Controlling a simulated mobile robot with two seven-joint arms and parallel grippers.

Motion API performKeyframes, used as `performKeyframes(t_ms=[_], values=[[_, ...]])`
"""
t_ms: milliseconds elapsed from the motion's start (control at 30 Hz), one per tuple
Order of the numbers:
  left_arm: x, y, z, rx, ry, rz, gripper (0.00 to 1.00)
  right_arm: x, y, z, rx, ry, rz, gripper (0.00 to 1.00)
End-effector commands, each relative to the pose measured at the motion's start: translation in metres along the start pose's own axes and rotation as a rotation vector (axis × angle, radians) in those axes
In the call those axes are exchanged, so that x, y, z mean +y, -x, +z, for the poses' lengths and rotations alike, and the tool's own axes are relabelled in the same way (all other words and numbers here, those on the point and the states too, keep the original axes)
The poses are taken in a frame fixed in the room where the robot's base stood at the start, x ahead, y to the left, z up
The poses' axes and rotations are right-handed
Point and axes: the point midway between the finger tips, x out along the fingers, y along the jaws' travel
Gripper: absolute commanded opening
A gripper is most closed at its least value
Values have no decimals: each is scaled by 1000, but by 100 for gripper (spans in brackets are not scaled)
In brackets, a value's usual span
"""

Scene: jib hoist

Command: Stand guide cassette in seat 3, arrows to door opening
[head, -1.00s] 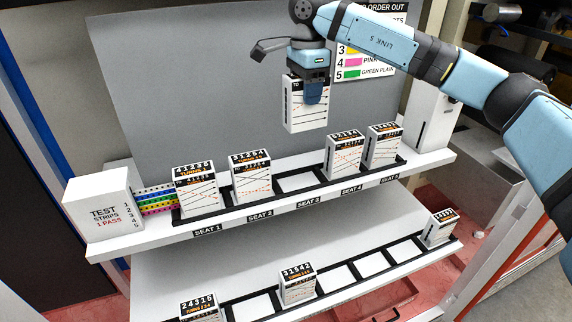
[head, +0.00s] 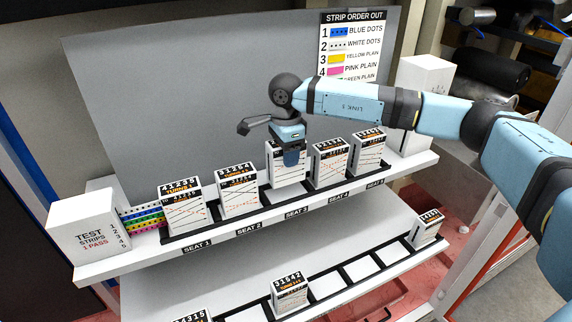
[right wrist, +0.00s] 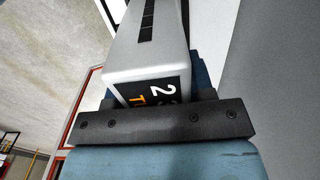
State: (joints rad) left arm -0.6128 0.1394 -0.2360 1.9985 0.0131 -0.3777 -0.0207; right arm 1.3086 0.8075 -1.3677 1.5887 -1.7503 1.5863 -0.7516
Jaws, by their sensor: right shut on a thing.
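A white guide cassette (head: 287,176) with a dark top label and lines on its front stands upright at seat 3 (head: 296,212), between the cassettes at seat 2 (head: 238,192) and seat 4 (head: 331,163). My right gripper (head: 290,157) comes from above and is shut on its upper part. In the right wrist view the held cassette (right wrist: 150,55) shows a white side and a black label with a "2". Arrow directions are too small to read. My left gripper is not in view.
Cassettes also stand at seat 1 (head: 181,204) and at the right end of the rack (head: 367,152). A test strips box (head: 88,228) is at the left. The lower shelf holds several cassettes, including one in the middle (head: 289,291), with empty seats (head: 327,285) between.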

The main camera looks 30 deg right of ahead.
Motion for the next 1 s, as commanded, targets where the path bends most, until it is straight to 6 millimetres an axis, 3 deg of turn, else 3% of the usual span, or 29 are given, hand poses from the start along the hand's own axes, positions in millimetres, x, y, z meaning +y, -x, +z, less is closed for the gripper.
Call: performKeyframes(t_ms=[167, 400, 767, 800, 900, 1000], values=[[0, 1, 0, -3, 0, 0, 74, 0, -11, 0, 0, 0, -1, 11], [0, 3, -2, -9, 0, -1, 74, 0, -43, 0, 0, 1, -2, 11], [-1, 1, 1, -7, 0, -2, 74, 0, -49, 0, -1, 0, -2, 11], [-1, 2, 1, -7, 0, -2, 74, 0, -49, 0, 0, 0, -1, 53], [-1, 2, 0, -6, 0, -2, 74, 0, -48, 0, 0, 0, -1, 74], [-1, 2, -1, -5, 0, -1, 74, 0, -48, 0, 0, 0, -1, 74]])
